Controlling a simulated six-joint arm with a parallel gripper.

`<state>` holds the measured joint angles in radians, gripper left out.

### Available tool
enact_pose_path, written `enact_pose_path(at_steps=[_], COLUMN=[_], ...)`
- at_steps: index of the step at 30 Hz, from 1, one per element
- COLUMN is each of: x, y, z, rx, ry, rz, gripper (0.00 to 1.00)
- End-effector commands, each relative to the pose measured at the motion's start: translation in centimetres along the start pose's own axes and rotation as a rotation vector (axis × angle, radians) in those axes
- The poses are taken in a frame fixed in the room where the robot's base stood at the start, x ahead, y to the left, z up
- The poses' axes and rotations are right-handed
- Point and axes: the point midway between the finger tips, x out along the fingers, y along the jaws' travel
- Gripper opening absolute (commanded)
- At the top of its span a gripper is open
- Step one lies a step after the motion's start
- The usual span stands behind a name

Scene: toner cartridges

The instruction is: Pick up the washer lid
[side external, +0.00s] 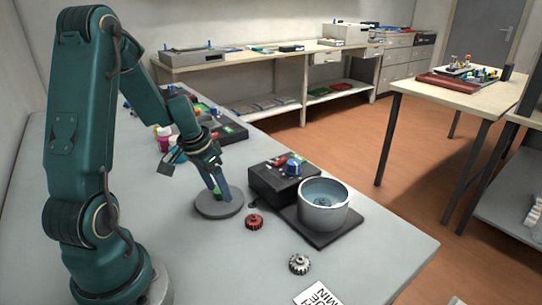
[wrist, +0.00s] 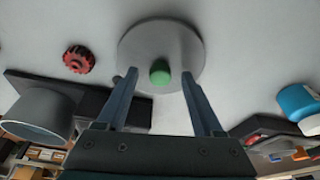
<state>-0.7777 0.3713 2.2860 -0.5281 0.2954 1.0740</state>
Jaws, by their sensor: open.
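The washer lid (side external: 222,208) is a flat grey disc lying on the grey table, left of the washer. The wrist view shows the lid (wrist: 150,40) with a green knob (wrist: 160,72) near its middle. My gripper (wrist: 159,77) is open, with one finger on each side of the knob as seen there; contact cannot be told. In the side view my gripper (side external: 221,194) is low over the lid and hides its knob. The washer has an open pale blue-grey tub (side external: 324,218) on a dark base.
A black control box (side external: 284,180) stands behind the tub. A printed sheet (side external: 318,294) is at the front edge. Bottles and a dark tray stand behind my arm.

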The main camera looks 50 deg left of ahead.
Motion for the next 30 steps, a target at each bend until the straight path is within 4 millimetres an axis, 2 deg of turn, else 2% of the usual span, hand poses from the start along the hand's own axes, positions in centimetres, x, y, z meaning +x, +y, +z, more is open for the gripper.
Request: enact_pose_path(at_steps=[3,8,9,20,26,30], x=[0.0,0.0,0.0,-0.5,-2.8,-5.4], y=[0.0,0.0,0.0,0.0,-0.2,-0.2], z=[0.0,0.0,0.0,-0.3,-0.9,-1.6], rx=[0.000,0.000,0.000,0.000,0.001,0.001], ry=[0.000,0.000,0.000,0.006,0.008,0.009], rz=[0.000,0.000,0.000,-0.001,-0.007,-0.008], gripper=[0.68,0.07,0.00,0.00,0.00,0.00])
